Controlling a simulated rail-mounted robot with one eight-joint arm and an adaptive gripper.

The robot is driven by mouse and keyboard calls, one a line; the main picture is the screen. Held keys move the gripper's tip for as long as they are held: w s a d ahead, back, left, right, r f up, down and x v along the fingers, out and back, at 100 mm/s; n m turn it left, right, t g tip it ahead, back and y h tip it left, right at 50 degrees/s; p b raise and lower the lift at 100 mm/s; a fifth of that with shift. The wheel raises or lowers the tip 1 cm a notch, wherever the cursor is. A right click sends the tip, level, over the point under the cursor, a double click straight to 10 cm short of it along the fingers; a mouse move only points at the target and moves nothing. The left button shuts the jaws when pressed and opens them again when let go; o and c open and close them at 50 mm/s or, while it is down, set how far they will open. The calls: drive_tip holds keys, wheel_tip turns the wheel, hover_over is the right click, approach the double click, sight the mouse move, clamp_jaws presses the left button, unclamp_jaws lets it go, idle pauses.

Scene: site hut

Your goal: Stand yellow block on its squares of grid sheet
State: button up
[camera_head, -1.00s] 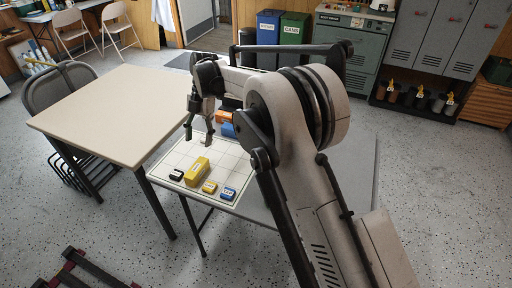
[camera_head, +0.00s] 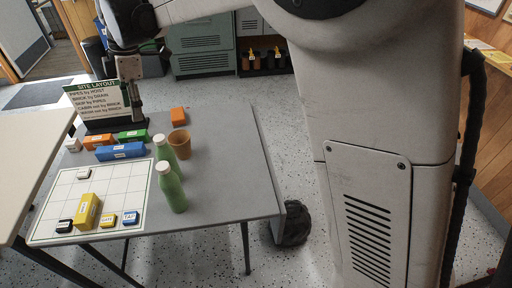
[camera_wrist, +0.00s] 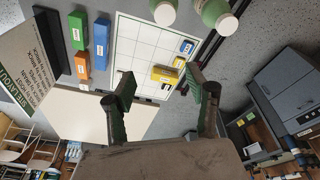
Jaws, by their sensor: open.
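The yellow block (camera_head: 87,212) lies long side down on the front part of the white grid sheet (camera_head: 120,186), between a black block (camera_head: 64,226) and a small yellow block (camera_head: 108,220). In the wrist view the yellow block (camera_wrist: 163,75) appears between my open fingertips, apart from them and farther off. The sheet (camera_wrist: 141,35) also shows there. My gripper (camera_wrist: 159,76) is open and empty.
A blue tap block (camera_head: 130,217) and a white block (camera_head: 83,173) are on the sheet. Two green bottles (camera_head: 171,187) stand at its right edge, near a brown cup (camera_head: 179,142). Blue (camera_head: 121,151), orange (camera_head: 98,141) and green blocks lie behind. A layout sign (camera_head: 100,103) stands at the back.

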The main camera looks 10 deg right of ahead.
drive_tip(key=s+d+r+m+t, duration=0.25)
drive_tip(key=s+d+m, duration=0.3)
drive_tip(key=d, duration=0.55)
drive_tip(key=s+d+r+m+t, duration=0.25)
drive_tip(key=s+d+m, duration=0.3)
drive_tip(key=d, duration=0.65)
drive_tip(key=s+d+f+m+t+h, duration=0.1)
drive_tip(key=s+d+f+m, duration=0.2)
drive_tip(key=s+d+m, duration=0.3)
drive_tip(key=s+d+f+m+t+h, duration=0.1)
drive_tip(key=s+d+f+m, duration=0.2)
drive_tip(key=s+d+m, duration=0.2)
drive_tip(key=s+d, duration=0.2)
drive_tip(key=shift+s+d+f+m+t, duration=0.25)
drive_tip(key=shift+s+f+m+t, duration=0.1)
drive_tip(key=shift+m+t, duration=0.05)
